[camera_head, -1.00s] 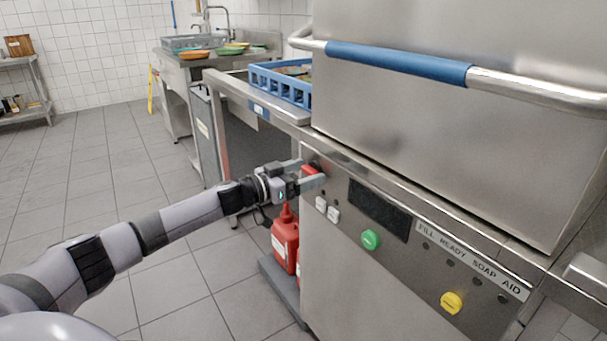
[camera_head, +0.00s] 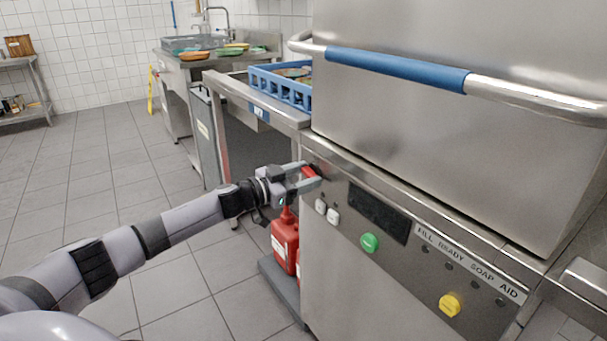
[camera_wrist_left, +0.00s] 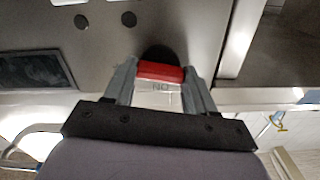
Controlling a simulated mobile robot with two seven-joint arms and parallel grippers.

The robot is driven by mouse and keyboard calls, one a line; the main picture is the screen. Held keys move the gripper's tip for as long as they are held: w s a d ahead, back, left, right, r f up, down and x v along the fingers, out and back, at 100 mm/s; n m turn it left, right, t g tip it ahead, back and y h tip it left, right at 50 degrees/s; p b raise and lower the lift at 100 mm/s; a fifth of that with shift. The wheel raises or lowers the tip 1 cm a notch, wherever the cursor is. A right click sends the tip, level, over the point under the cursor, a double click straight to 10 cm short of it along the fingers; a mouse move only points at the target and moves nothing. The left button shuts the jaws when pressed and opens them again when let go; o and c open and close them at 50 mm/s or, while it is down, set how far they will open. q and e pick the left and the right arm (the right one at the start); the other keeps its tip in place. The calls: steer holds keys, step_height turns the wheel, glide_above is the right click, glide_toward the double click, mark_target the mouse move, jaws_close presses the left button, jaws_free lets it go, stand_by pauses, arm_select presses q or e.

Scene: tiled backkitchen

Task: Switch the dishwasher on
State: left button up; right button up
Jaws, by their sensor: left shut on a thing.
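The dishwasher (camera_head: 345,270) is a large steel machine with its front panel at the right of the head view. A red knob (camera_head: 308,172) sits at the panel's upper left corner. My left gripper (camera_head: 308,174) is shut on this knob from the front, one finger on each side. In the left wrist view the red knob (camera_wrist_left: 160,72) lies as a bar between the two fingertips, on a dark round base. The panel display (camera_head: 379,213) is dark. My right gripper is not in view.
Below the knob are two white buttons (camera_head: 333,217), a green button (camera_head: 369,242) and a yellow button (camera_head: 450,303). A blue-gripped handle (camera_head: 395,65) crosses the hood. Red bottles (camera_head: 285,245) stand beneath my arm. A blue rack (camera_head: 282,88) sits on the side table.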

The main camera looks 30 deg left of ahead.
arm_select(q)
steer(key=m, duration=0.3)
steer(key=shift+m+p, duration=0.35)
steer(key=shift+m, duration=0.05)
steer(key=m, duration=0.3)
steer(key=shift+m, duration=0.3)
steer(key=m, duration=0.4)
steer(key=shift+f+b, duration=0.1)
steer(key=shift+b, duration=0.25)
steer(key=shift+m+b, duration=0.45)
steer(key=shift+m, duration=1.65)
steer(key=o, duration=1)
steer(key=shift+o, duration=0.2)
steer(key=shift+s, duration=0.1)
